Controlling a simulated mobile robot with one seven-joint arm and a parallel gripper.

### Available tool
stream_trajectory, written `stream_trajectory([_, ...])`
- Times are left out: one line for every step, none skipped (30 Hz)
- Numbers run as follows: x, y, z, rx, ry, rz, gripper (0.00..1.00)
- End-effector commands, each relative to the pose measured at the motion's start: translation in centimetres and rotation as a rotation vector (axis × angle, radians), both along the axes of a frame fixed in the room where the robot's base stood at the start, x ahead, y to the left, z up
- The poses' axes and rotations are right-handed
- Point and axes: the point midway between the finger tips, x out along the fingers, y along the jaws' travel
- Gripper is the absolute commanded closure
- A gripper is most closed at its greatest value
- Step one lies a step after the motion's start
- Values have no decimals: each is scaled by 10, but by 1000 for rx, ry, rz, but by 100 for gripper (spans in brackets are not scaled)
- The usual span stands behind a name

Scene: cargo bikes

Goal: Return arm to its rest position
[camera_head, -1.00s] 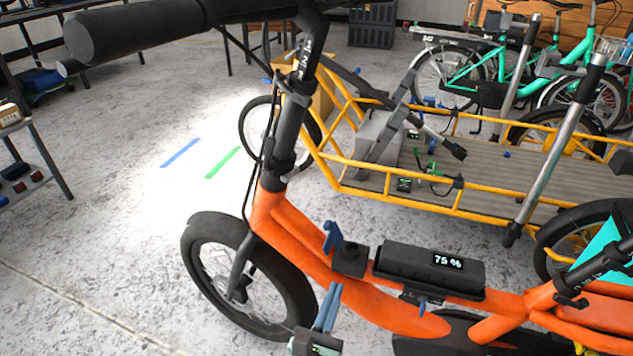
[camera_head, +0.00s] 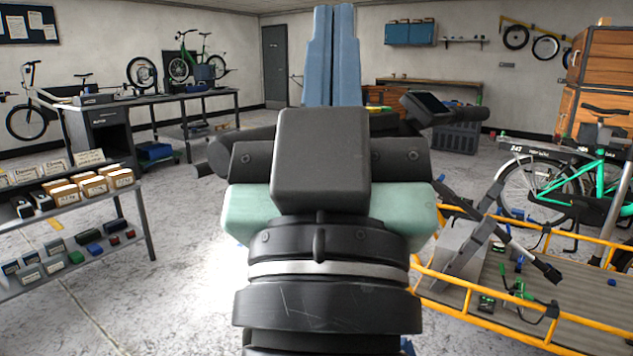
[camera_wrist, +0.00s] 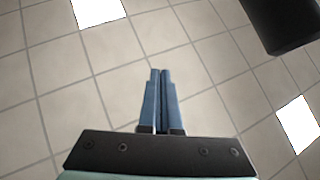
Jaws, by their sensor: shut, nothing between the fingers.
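My gripper (camera_head: 333,10) stands upright in the middle of the head view, its two blue fingers together and pointing up. My dark wrist and pale green housing fill the centre below it. In the wrist view the gripper (camera_wrist: 160,73) is shut and empty, with a tiled ceiling (camera_wrist: 90,65) and lit panels behind it.
A yellow-framed cargo bike (camera_head: 500,325) stands close at the right, with a green bike (camera_head: 570,170) behind it. A shelf (camera_head: 148,225) with small boxes is at the left. A dark end of something (camera_wrist: 283,22) shows at the wrist view's upper right. Open floor lies left of my arm.

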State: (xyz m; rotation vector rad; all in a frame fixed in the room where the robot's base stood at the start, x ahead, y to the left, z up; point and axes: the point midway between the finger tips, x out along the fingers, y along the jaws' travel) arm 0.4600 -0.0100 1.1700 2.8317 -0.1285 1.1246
Motion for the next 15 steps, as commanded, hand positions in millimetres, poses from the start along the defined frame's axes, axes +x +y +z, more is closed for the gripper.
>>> stream_trajectory([-31, 13, 25, 58, -87, 137, 100])
stream_trajectory([-26, 12, 44, 58, -72, 131, 100])
stream_trajectory([-22, 11, 60, 55, -62, 121, 100])
stream_trajectory([-22, 11, 69, 53, -61, 119, 100])
stream_trajectory([-22, 11, 78, 54, -60, 118, 100])
stream_trajectory([-22, 11, 90, 53, -60, 118, 100])
stream_trajectory([-21, 11, 99, 53, -59, 117, 100])
stream_trajectory([-21, 11, 108, 53, -59, 117, 100])
stream_trajectory([-21, 11, 120, 52, -59, 116, 100])
stream_trajectory([-21, 11, 129, 52, -58, 116, 100])
stream_trajectory([-21, 11, 138, 51, -58, 115, 100])
stream_trajectory([-21, 11, 150, 51, -58, 115, 100])
stream_trajectory([-21, 11, 159, 51, -57, 115, 100])
stream_trajectory([-20, 11, 168, 51, -57, 115, 100])
stream_trajectory([-20, 11, 180, 51, -57, 115, 100])
